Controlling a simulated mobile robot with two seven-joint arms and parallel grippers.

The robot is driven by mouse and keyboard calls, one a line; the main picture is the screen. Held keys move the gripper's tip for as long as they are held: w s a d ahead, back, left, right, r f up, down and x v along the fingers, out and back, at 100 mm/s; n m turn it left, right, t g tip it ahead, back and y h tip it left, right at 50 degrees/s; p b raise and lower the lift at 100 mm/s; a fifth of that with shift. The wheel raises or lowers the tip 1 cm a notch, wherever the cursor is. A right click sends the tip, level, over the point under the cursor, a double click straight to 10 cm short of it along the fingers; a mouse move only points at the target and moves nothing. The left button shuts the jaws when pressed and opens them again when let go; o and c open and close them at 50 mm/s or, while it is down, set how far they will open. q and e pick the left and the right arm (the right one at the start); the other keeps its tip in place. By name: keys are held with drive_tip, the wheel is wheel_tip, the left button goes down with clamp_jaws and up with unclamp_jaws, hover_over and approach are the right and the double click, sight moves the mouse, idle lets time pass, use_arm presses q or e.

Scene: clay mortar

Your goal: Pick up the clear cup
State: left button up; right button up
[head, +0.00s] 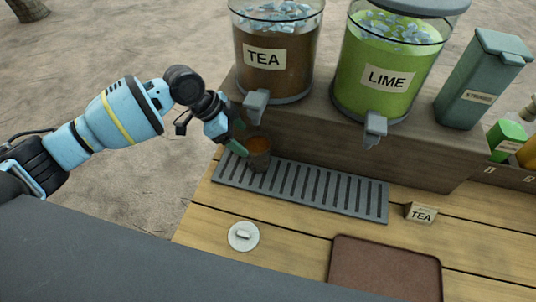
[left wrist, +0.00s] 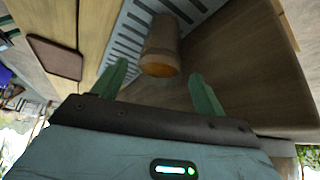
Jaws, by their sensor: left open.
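The clear cup (head: 259,158) stands upright on the left end of the grey slotted drip tray (head: 318,194), below the tap of the TEA dispenser (head: 283,50). It holds brown-orange tea. My left gripper (head: 240,138) is open at the cup's left side, with its green fingers pointing toward it. In the left wrist view, the cup (left wrist: 161,50) shows ahead, between the two open fingers (left wrist: 160,72). Whether a finger touches the cup cannot be told. My right gripper is not in view.
A LIME dispenser (head: 378,85) and a green-grey bin (head: 478,85) stand on the raised wooden block. A small TEA sign (head: 421,213), a round white lid or disc (head: 243,236) and a brown mat (head: 385,272) lie on the wooden counter. The TEA tap (head: 256,103) hangs close above the cup.

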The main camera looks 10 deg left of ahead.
sight(255, 149)
use_arm(q)
drive_tip(key=x, duration=0.3)
drive_tip(key=shift+f, duration=0.1)
drive_tip(key=shift+x, duration=2.3)
drive_tip(key=shift+w, duration=0.1)
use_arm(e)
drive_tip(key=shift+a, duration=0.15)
use_arm(q)
drive_tip(key=shift+c, duration=0.4)
drive_tip(key=c, duration=1)
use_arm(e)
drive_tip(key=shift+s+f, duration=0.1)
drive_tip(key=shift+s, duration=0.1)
